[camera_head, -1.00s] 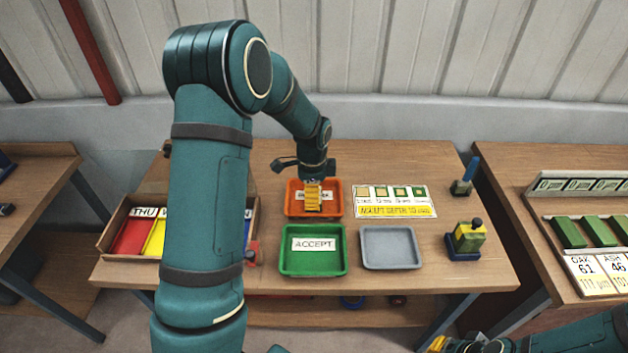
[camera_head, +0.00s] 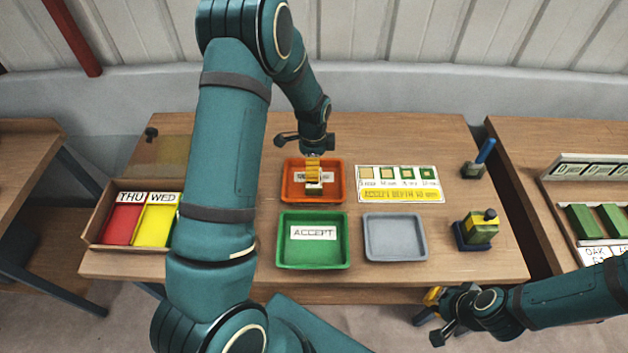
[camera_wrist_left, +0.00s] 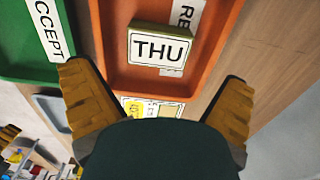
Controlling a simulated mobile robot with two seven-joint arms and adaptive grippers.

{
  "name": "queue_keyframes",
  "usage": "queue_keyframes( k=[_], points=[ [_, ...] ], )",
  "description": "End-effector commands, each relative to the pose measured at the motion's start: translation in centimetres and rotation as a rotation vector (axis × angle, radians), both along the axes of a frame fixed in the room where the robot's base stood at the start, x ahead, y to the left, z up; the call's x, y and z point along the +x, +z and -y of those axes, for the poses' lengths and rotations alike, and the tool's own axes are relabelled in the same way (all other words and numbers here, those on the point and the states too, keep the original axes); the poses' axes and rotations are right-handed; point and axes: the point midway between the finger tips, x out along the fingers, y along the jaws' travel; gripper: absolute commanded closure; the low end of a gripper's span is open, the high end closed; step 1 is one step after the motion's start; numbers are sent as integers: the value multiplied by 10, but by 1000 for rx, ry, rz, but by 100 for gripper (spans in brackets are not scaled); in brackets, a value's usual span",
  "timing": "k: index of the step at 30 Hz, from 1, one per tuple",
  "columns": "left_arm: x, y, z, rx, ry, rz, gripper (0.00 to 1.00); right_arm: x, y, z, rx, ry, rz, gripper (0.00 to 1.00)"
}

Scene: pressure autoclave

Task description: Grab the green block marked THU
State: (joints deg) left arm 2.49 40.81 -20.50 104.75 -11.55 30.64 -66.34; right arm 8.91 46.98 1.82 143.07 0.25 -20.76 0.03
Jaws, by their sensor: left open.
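The green block marked THU (camera_wrist_left: 160,48) lies in the orange tray (camera_wrist_left: 228,40), its white label facing up in the left wrist view. In the head view the block (camera_head: 314,188) shows just below the fingers, over the orange tray (camera_head: 291,193). My left gripper (camera_head: 313,172) is open above the tray. In the left wrist view its yellow fingers (camera_wrist_left: 160,105) are spread wide, with the block ahead of them and apart from both. My right gripper (camera_head: 432,316) is low at the table's front edge, away from the block; its finger gap is unclear.
A green ACCEPT tray (camera_head: 314,257) and an empty grey tray (camera_head: 395,240) stand in front. A depth chart card (camera_head: 400,196) lies right of the orange tray. A sorting box (camera_head: 97,226) sits left, partly behind my left arm. A small yellow-and-blue device (camera_head: 477,230) stands at right.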

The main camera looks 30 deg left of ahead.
Motion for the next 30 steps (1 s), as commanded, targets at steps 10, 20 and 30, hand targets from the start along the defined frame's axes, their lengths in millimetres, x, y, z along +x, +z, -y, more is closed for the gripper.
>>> queue_keyframes(
  k=[10, 20, 30],
  points=[
    [-1, -29, 2, 1, -1, -3, 0, 0, 2, 0, 0, 1, 0, 100],
    [0, -67, 4, 1, -1, 1, 0, 0, 4, 0, 1, 1, 1, 100],
    [0, -68, 4, 1, -1, 1, 35, 0, 4, 0, 1, 0, 0, 100]
  ],
)
